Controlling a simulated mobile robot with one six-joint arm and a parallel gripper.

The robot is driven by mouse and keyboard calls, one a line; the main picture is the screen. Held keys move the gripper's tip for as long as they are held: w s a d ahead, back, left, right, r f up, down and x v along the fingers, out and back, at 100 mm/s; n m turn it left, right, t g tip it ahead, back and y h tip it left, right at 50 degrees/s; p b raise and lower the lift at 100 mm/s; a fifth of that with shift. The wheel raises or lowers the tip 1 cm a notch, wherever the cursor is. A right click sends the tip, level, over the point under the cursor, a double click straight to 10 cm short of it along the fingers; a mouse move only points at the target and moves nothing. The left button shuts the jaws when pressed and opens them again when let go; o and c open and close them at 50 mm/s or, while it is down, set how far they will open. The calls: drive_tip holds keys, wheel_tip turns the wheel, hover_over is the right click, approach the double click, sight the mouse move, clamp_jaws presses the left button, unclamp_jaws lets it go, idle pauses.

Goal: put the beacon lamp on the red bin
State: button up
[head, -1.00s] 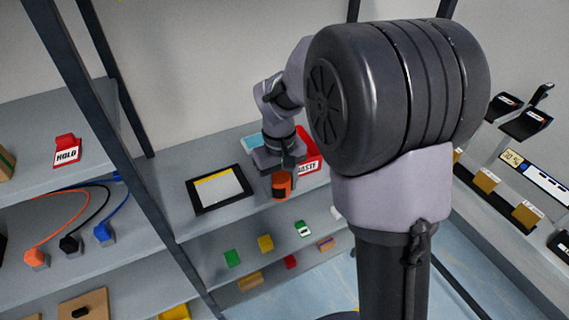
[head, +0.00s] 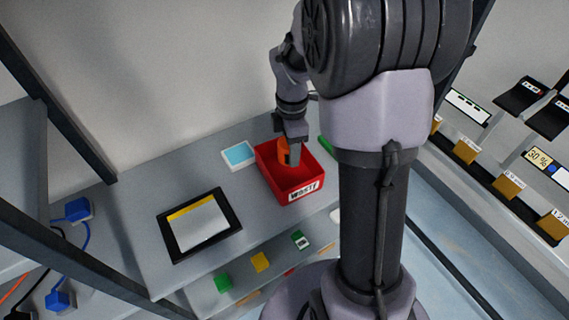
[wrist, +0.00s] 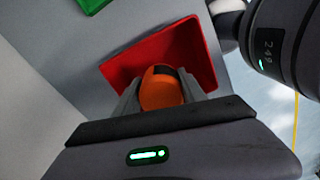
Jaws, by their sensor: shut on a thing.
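The red bin (head: 309,188) stands on the upper shelf in the head view, with a white label on its front. It also shows in the wrist view (wrist: 205,55), behind the fingers. The orange beacon lamp (head: 283,151) is held at the bin's back left part in the head view. In the wrist view the lamp (wrist: 160,88) sits between the two fingers. My gripper (head: 290,154) is shut on the lamp, over or inside the bin's opening. I cannot tell whether the lamp touches the bin's floor.
A white and light-blue box (head: 238,154) stands left of the bin. A black-framed board (head: 200,224) lies on the same shelf. A green thing (head: 326,146) is just right of the bin. Small coloured blocks (head: 261,262) are on the shelf below.

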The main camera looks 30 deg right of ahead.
sight(290, 174)
wheel_tip(290, 174, down, 7)
drive_tip(key=b, duration=0.2)
drive_tip(key=shift+f+b, duration=0.15)
drive_tip(key=shift+b, duration=0.15)
drive_tip(key=o, duration=1.5)
drive_tip(key=shift+c, duration=0.2)
wheel_tip(290, 174, up, 13)
drive_tip(key=p, duration=0.5)
drive_tip(key=shift+f, duration=0.2)
drive_tip(key=s+a+r+m+t+y, duration=0.1)
drive_tip(key=s+a+r+m+t, duration=0.2)
drive_tip(key=s+a+r+m, duration=0.3)
drive_tip(key=s+a+r+m+t+y, duration=0.1)
drive_tip(key=s+a+r+m+t, duration=0.1)
drive_tip(key=s+a+r+m, duration=0.4)
drive_tip(key=s+a+m, duration=0.5)
drive_tip(key=m, duration=0.2)
drive_tip(key=shift+t, duration=0.4)
